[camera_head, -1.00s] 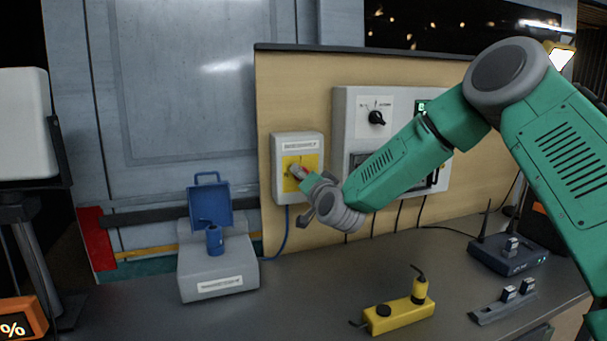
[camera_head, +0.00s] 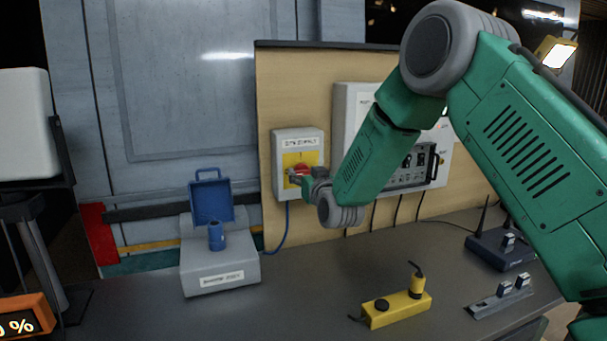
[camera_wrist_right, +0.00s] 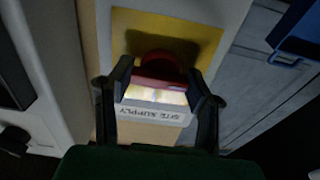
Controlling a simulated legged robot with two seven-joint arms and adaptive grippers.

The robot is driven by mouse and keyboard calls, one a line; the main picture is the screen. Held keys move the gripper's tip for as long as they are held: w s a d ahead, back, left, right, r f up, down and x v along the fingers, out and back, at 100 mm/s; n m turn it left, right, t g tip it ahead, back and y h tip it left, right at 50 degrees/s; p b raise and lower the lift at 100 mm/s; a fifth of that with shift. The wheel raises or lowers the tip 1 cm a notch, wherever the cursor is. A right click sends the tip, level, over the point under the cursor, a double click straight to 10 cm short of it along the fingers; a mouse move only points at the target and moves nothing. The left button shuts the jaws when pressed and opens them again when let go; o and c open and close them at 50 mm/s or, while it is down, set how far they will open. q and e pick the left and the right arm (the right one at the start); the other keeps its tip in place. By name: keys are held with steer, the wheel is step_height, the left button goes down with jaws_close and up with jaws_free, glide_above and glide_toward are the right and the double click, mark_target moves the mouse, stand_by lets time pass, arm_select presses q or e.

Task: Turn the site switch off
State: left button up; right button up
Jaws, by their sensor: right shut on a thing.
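The site switch is a grey box (camera_head: 284,140) labelled "SITE SUPPLY" with a yellow plate (camera_head: 310,158) and a red rotary handle (camera_head: 299,170), fixed to the tan board. My right gripper (camera_head: 292,179) reaches it from the right and is shut on the red handle. In the right wrist view, the two dark fingers of my right gripper (camera_wrist_right: 160,92) stand on either side of the red handle (camera_wrist_right: 158,67), with the yellow plate (camera_wrist_right: 196,48) behind. The fingers partly hide the handle, so its exact angle is hard to tell. My left gripper is not in view.
A grey box with a blue hinged cover (camera_head: 211,200) stands on the bench (camera_head: 290,290) at left. A yellow block (camera_head: 398,310) lies in front. A control panel (camera_head: 352,105) sits right of the switch, partly behind my arm. A blue router (camera_head: 500,250) stands at right.

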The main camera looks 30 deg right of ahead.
steer(key=shift+s+f, duration=0.1)
steer(key=shift+f, duration=0.35)
steer(key=o, duration=1)
steer(key=shift+o, duration=0.8)
steer(key=shift+r, duration=0.15)
steer(key=shift+r, duration=0.1)
steer(key=v, duration=1.1)
steer(key=shift+s, duration=0.4)
steer(key=shift+f, duration=0.3)
